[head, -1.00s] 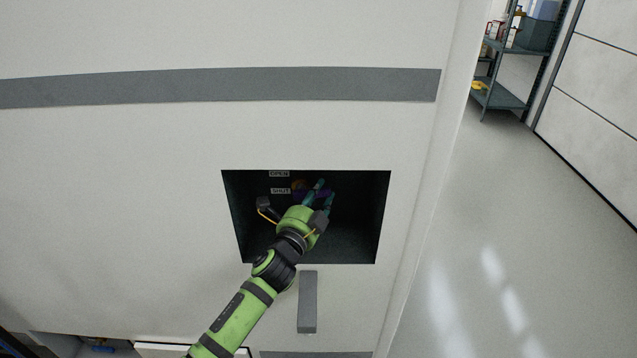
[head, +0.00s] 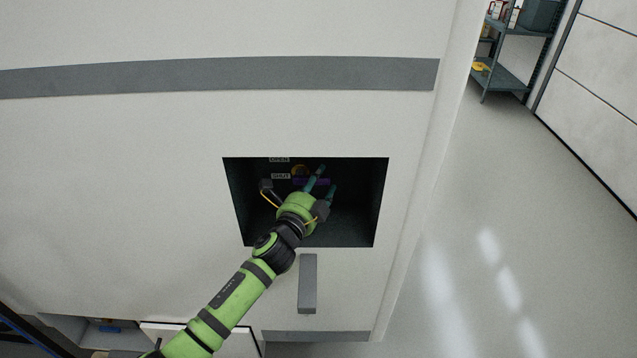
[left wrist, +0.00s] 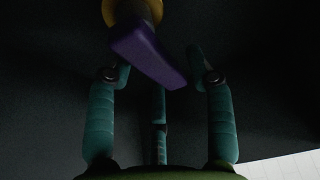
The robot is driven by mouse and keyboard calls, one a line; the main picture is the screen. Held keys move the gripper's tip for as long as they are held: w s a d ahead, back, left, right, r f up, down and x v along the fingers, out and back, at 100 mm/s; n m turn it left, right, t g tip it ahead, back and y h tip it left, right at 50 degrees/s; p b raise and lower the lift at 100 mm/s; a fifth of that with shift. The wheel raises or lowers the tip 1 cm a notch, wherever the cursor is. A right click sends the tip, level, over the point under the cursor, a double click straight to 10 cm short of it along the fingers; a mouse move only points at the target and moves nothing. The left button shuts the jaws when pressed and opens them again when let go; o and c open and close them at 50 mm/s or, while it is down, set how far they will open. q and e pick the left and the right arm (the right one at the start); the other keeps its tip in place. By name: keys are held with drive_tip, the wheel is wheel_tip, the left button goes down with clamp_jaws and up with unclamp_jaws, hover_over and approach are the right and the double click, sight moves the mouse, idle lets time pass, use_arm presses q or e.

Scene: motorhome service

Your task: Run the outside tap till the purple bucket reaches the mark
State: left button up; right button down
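A purple lever (head: 312,182) on a brass-yellow tap body (head: 300,170) sits inside a dark square recess (head: 350,228) in the white vehicle wall. Small OPEN (head: 279,160) and SHUT (head: 281,176) labels are beside it; the lever looks about level with SHUT. My left gripper (head: 326,178) reaches into the recess. In the left wrist view, its teal fingers (left wrist: 158,68) are spread, with the purple lever (left wrist: 150,52) between the tips and a gap at the right finger. Contact on the left is unclear. The purple bucket and my right gripper are not in view.
The recess walls surround my left gripper closely. A grey upright bar (head: 308,284) is on the wall below the recess. An open low compartment (head: 75,325) shows at lower left. Clear floor (head: 500,220) and a metal shelf (head: 503,75) are at the right.

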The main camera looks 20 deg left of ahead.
use_arm(q)
drive_tip(key=s+a, duration=0.1)
drive_tip(key=s, duration=1.1)
drive_tip(key=shift+a, duration=0.15)
idle(0.3)
